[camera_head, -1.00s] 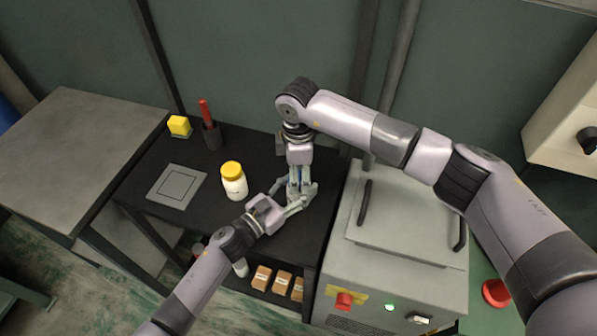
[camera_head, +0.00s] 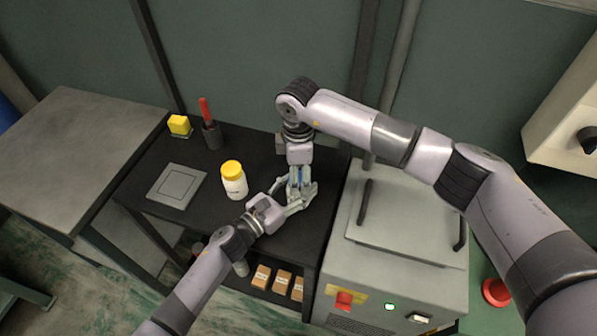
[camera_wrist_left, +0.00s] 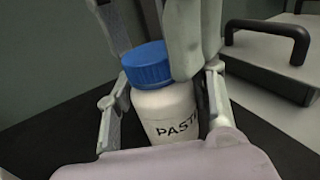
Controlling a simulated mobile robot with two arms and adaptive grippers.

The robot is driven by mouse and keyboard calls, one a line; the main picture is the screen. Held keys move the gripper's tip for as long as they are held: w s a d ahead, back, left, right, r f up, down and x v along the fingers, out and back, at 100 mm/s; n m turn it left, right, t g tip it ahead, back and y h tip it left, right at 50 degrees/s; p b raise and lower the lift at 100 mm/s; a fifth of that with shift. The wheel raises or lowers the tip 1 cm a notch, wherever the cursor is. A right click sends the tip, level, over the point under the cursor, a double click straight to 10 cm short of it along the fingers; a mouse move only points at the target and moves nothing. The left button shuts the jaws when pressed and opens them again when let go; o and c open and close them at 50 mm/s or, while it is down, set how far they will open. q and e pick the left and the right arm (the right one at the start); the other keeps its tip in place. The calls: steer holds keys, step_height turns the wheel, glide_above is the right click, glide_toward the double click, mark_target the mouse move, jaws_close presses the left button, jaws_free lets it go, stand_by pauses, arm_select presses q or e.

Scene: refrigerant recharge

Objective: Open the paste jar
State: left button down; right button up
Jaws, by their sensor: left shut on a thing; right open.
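The paste jar, a white jar with a blue lid and "PAST..." lettering, shows in the left wrist view (camera_wrist_left: 165,108). It stands on the black table (camera_head: 150,222). My left gripper (camera_head: 297,201) is shut around the jar's white body from the front left. My right gripper (camera_head: 301,185) comes down from above, with its fingers open at the blue lid (camera_wrist_left: 148,64). In the head view the fingers hide most of the jar. I cannot tell whether the right fingers touch the lid, which sits on the jar.
A white bottle with a yellow lid (camera_head: 234,180) stands left of my left gripper. A grey square plate (camera_head: 176,186), a yellow block (camera_head: 179,126) and a red-handled tool in a dark holder (camera_head: 211,130) are further left. A grey machine with handles (camera_head: 400,225) stands right.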

step_height(320, 180, up, 8)
steer(key=shift+f, duration=0.2)
steer(key=shift+c, duration=0.4)
steer(key=shift+f, duration=3.85)
steer(key=c, duration=1.2)
steer(key=o, duration=1.3)
